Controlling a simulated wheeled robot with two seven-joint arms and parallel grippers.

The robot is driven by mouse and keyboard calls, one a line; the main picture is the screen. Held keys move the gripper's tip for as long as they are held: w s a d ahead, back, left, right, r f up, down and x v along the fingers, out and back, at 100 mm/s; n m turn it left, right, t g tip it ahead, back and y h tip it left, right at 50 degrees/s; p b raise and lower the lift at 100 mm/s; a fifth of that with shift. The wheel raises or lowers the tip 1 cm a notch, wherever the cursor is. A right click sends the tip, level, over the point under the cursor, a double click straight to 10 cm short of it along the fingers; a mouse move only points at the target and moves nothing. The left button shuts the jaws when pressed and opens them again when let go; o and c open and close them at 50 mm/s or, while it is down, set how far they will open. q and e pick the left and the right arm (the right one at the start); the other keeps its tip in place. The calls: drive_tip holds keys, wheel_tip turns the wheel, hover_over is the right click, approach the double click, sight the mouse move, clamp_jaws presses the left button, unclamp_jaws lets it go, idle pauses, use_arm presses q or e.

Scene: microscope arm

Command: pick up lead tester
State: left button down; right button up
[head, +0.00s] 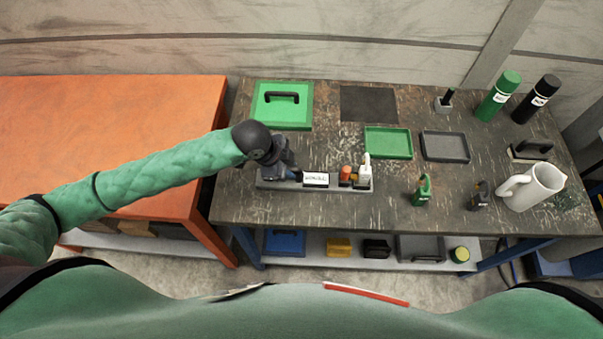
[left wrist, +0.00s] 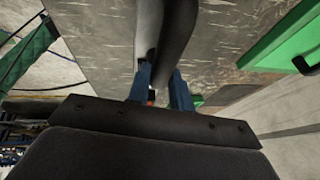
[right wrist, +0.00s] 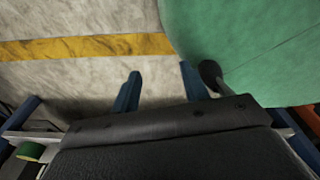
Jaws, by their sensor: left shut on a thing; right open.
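My left gripper (head: 293,176) is at the left end of a long grey holder (head: 331,186) on the dark worktable. In the left wrist view its blue fingers (left wrist: 160,92) are shut on a dark grey, curved object (left wrist: 172,40). In the head view the wrist mostly hides this object, and I cannot tell for sure whether it is the lead tester. A white label block (head: 316,180), an orange-topped item (head: 345,175) and a white bottle (head: 365,170) stand on the holder. My right gripper (right wrist: 160,88) is open and empty, over the floor, out of the head view.
A green lid (head: 283,117) and green tray (head: 388,143) lie behind the holder; a grey tray (head: 445,147) is beside them. A small green bottle (head: 422,190), dark item (head: 479,196) and white jug (head: 533,187) stand to the right. An orange bench (head: 100,130) adjoins at left.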

drive_tip(key=shift+f, duration=0.1)
use_arm(q)
drive_tip(key=shift+r, duration=0.2)
drive_tip(key=shift+w+r+b, duration=0.1)
drive_tip(key=shift+r+b, duration=0.15)
drive_tip(key=shift+b, duration=0.15)
wheel_tip(320, 180, up, 3)
drive_tip(key=shift+f+b, duration=0.1)
drive_tip(key=shift+b, duration=0.75)
drive_tip(key=s+d+r+b, duration=0.4)
drive_tip(key=d+r, duration=0.3)
drive_tip(key=d, duration=0.3)
drive_tip(key=shift+s+d+r, duration=0.15)
drive_tip(key=shift+s+d, duration=0.2)
drive_tip(key=shift+s, duration=0.1)
use_arm(e)
drive_tip(key=w+a+r, duration=0.2)
drive_tip(key=w, duration=0.5)
drive_tip(key=w+a+r, duration=0.2)
drive_tip(key=w, duration=0.5)
drive_tip(key=shift+r+t, duration=0.25)
drive_tip(key=shift+t, duration=0.15)
drive_tip(key=shift+w+a, duration=0.1)
